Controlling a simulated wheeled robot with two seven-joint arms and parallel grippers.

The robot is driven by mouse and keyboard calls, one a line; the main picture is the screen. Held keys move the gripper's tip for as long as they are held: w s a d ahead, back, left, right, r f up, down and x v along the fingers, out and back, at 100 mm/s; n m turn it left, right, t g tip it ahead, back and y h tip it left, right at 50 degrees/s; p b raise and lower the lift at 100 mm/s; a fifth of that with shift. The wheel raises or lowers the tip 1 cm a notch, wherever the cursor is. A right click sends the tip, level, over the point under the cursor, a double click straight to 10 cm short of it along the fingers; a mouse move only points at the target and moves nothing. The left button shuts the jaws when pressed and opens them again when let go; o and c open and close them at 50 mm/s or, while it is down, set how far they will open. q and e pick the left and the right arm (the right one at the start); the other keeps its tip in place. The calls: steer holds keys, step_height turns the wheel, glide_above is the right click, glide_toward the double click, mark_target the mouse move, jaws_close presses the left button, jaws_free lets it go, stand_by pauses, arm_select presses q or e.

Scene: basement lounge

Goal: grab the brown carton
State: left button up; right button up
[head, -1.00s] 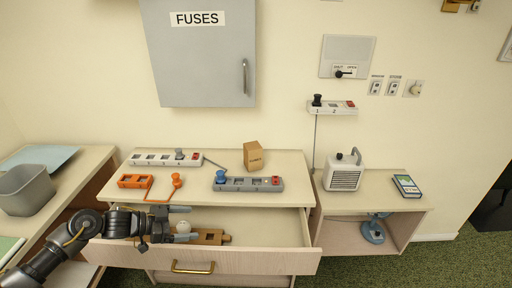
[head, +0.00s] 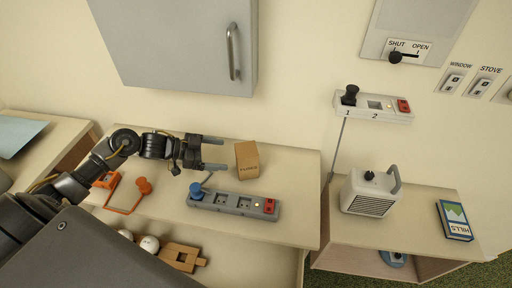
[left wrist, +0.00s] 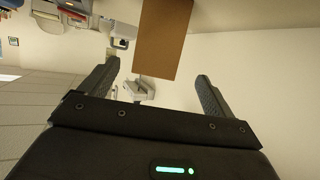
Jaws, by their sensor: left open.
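The brown carton (head: 247,160) stands upright on the dresser top behind the grey power strip in the head view. It bears small dark lettering on its front. My left gripper (head: 222,154) is open, its two fingers pointing right toward the carton's left side, with a small gap left between. In the left wrist view the carton (left wrist: 162,38) shows as a plain brown face beyond and between the open fingers (left wrist: 160,85). Nothing is between the fingers. My right gripper does not show.
The grey power strip (head: 234,203) with a blue plug lies just in front of the carton. The drawer below is open, holding white balls and a wooden piece (head: 180,257). A heater (head: 370,192) stands right.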

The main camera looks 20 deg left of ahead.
mark_target(247, 159)
arm_select(q)
steer(key=p+x, duration=0.1)
steer(key=x, duration=0.3)
steer(key=shift+w+d, duration=0.15)
steer(key=shift+d, duration=0.15)
steer(key=shift+w+d+f, duration=0.15)
steer(key=shift+d, duration=0.15)
steer(key=shift+w+d+f+p, duration=0.15)
steer(key=shift+d+p, duration=0.1)
steer(key=shift+p, duration=0.25)
steer(key=p+x, duration=0.1)
steer(key=x, duration=0.2)
steer(key=shift+w+d+f, duration=0.2)
steer(key=shift+f, duration=0.05)
steer(key=shift+w+d+f, duration=0.2)
steer(key=shift+d+f, duration=0.05)
steer(key=shift+d, duration=0.1)
steer(key=shift+s+a, duration=0.1)
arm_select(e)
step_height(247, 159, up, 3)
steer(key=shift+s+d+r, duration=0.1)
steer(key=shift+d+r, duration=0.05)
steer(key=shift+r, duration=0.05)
